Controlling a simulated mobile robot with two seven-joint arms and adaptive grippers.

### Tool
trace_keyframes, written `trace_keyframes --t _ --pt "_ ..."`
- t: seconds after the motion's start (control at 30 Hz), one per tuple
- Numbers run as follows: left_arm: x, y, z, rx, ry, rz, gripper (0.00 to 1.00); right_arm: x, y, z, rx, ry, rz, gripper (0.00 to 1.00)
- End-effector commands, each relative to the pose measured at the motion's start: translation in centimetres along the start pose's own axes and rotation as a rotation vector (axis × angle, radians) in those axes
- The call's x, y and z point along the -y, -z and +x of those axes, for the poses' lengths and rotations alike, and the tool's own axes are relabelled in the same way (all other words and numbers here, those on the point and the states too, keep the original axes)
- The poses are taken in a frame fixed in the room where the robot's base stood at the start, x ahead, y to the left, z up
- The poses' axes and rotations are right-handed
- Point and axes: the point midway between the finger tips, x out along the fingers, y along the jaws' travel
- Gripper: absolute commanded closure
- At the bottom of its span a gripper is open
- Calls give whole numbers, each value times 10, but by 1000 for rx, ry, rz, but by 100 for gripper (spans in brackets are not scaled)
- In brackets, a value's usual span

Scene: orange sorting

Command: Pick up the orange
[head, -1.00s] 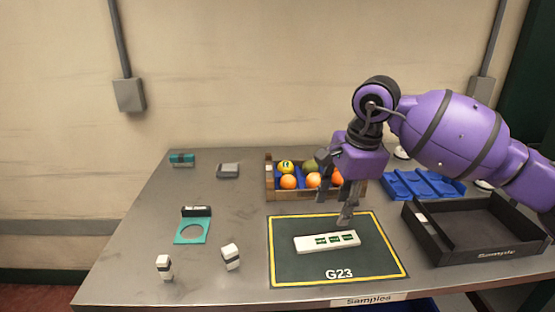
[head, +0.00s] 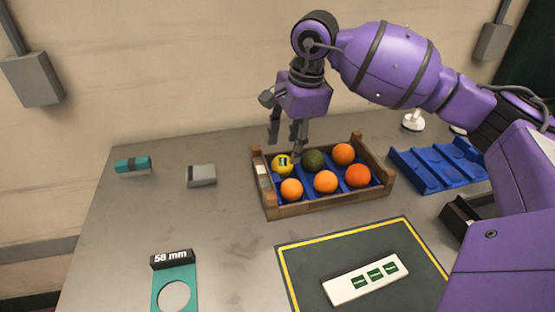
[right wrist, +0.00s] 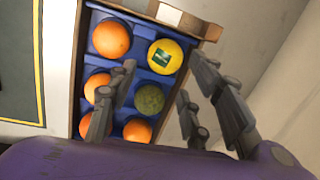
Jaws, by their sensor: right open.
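Several oranges sit in a wooden crate (head: 290,209) with blue dividers. The front row holds a left orange (head: 291,189), a middle orange (head: 325,181) and a right orange (head: 358,176); another orange (head: 343,154) is at back right. A yellow fruit with a green label (head: 283,164) and a dark green fruit (head: 313,160) fill the rest of the back row. My right gripper (head: 285,146) is open and empty over the back left of the crate. In the right wrist view its spread fingers (right wrist: 158,88) are around the green fruit's (right wrist: 150,100) column, partly hiding oranges. My left gripper is not in view.
A blue tray (head: 425,172) lies right of the crate. A green mat (head: 310,257) with a white labelled strip (head: 345,289) is in front. A teal 58 mm ring gauge (head: 174,272) and a grey block (head: 201,175) lie left. The table between is clear.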

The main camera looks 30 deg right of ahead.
Motion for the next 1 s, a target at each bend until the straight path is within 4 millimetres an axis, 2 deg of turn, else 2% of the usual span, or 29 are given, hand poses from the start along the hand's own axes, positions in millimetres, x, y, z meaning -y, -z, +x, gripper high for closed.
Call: trace_keyframes --t 0.17,0.4,0.7,1.0 --pt "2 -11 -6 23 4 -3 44 1 -2 21 2 -2 0 55" --pt "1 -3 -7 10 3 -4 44 3 -4 55 0 -1 0 55" --pt "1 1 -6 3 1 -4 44 4 -4 61 0 1 -1 55" --pt "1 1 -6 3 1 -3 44 4 -4 61 0 2 -1 90"
